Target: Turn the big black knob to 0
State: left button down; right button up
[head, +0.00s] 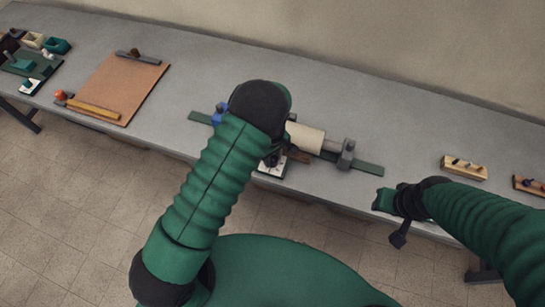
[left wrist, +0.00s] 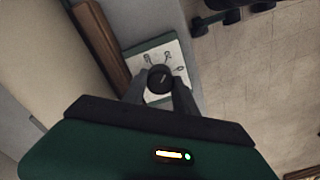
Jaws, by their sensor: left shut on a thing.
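The big black knob (left wrist: 160,79) sits on a white dial plate (left wrist: 170,55) with dark symbols, set in a green frame. My left gripper (left wrist: 160,92) is shut on the knob, one finger on each side, in the left wrist view. A pale line shows on the knob's top; I cannot tell which mark it points at. In the head view my left arm hides the knob, and only part of the dial plate (head: 271,169) shows. My right gripper (head: 385,201) is beside the table's front edge at the right; its fingers are not clear.
A cream roller (head: 305,138) on a green rail (head: 365,166) lies beside the dial plate. A brown board (head: 118,85) lies on the left of the grey table (head: 185,85). Wooden blocks with pegs (head: 464,168) are at the right. The table behind the roller is clear.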

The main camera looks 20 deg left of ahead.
aim_at(273, 158)
pick_arm(q)
jog(key=m, duration=0.5)
jog(key=shift+w+b, duration=0.15)
jog(key=shift+b, duration=0.15)
jog(key=shift+r+m, duration=0.1)
jog(key=shift+m, duration=2)
jog(key=c, duration=1)
grip_release()
jog(key=shift+o, duration=0.2)
jog(key=shift+r, duration=0.1)
notch_tip(273, 158, up, 16)
jog(key=b, duration=0.1)
jog(key=shift+r, duration=0.25)
